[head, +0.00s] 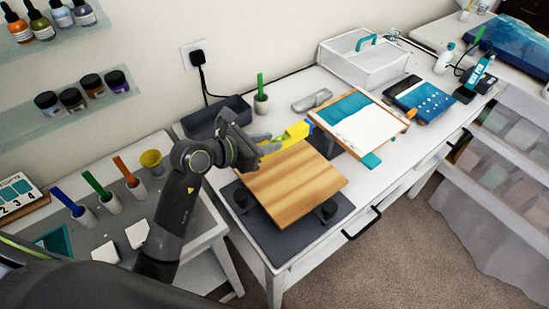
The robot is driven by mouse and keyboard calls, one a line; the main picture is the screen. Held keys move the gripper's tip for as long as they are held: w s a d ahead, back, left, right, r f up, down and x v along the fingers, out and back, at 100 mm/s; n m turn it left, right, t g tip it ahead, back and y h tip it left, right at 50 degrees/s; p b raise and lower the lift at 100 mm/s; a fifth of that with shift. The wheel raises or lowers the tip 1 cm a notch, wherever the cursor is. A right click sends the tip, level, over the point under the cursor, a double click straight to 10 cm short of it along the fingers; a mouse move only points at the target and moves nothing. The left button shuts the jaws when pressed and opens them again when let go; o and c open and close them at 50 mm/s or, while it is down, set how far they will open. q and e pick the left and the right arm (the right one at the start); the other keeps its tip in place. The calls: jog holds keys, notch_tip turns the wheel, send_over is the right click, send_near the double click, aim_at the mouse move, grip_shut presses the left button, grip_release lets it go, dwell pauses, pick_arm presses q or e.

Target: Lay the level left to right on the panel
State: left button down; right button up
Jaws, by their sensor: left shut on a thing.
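The level (290,138) is a yellow bar with a blue end, in the middle of the head view. My left gripper (264,146) is shut on it near its left end, and its fingers hide part of it. The level appears over the back edge of the wooden panel (294,187); I cannot tell whether it touches the panel. The panel is a light striped board raised on dark supports (326,211) above a dark grey mat (283,246). My right gripper is not in view.
A framed teal and white piece (355,121) lies right of the panel, with a grey tool (312,100) behind it. A dark tray (217,117) and a small pot with a green stick (261,97) stand behind. A clear box (362,64) is at the back.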

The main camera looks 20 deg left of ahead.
pick_arm(q)
jog(key=shift+f, duration=0.9)
jog(key=shift+d+f, duration=0.1)
jog(key=shift+f, duration=1.8)
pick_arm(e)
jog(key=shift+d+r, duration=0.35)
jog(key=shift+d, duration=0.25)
pick_arm(q)
jog(key=c, duration=1.6)
grip_release()
jog(key=shift+f, duration=0.15)
jog(key=o, duration=0.4)
jog(key=shift+o, duration=0.2)
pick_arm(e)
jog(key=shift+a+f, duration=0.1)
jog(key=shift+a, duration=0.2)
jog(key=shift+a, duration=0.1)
